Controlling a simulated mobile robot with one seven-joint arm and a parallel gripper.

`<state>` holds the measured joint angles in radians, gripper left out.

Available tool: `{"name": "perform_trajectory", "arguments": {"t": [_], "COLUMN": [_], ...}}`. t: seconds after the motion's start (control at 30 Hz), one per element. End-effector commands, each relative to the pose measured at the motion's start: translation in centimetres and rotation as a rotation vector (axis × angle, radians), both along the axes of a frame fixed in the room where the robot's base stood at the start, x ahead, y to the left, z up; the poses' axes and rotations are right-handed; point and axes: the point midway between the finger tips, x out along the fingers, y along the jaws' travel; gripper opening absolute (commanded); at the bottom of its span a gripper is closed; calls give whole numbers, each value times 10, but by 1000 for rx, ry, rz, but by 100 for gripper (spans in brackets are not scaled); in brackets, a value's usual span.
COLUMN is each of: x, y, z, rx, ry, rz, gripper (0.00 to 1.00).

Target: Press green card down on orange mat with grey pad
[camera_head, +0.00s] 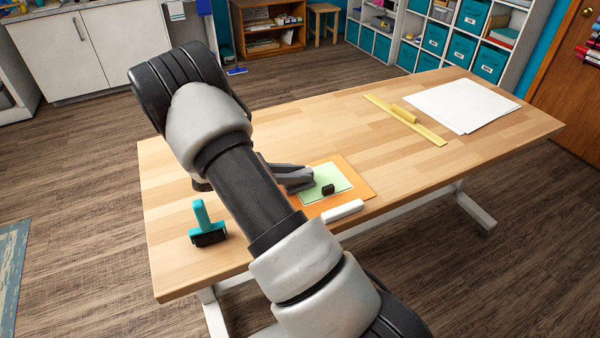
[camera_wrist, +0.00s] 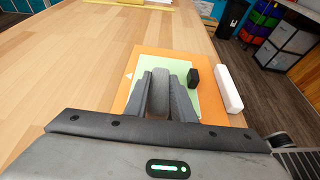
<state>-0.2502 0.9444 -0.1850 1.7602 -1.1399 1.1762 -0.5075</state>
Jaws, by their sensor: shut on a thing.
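The green card (camera_head: 337,176) lies flat on the orange mat (camera_head: 362,190); both also show in the wrist view, the card (camera_wrist: 183,63) and the mat (camera_wrist: 213,108). My gripper (camera_head: 306,178) is over the left part of the card. In the wrist view my gripper (camera_wrist: 164,75) is shut on the grey pad (camera_wrist: 160,95), a rounded grey piece between the two fingers. The pad's underside is hidden, so I cannot tell whether it touches the card. The fingers hide part of the card.
A small black block (camera_head: 328,190) is on the card, right of my gripper. A white bar (camera_head: 343,211) lies along the mat's near edge. A teal-handled brush (camera_head: 204,226) stands at the left. A yellow ruler (camera_head: 405,118) and white sheets (camera_head: 462,105) lie far right.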

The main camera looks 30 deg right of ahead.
Motion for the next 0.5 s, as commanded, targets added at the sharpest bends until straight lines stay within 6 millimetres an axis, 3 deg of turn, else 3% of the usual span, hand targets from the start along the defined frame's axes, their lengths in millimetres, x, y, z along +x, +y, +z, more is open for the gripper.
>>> {"name": "perform_trajectory", "arguments": {"t": [0.2, 0.5], "x": [0, -1], "y": [-1, -19], "z": [-1, -1], "rx": [2, 1], "ry": [1, 1], "rz": [0, 0], "gripper": [0, 0]}}
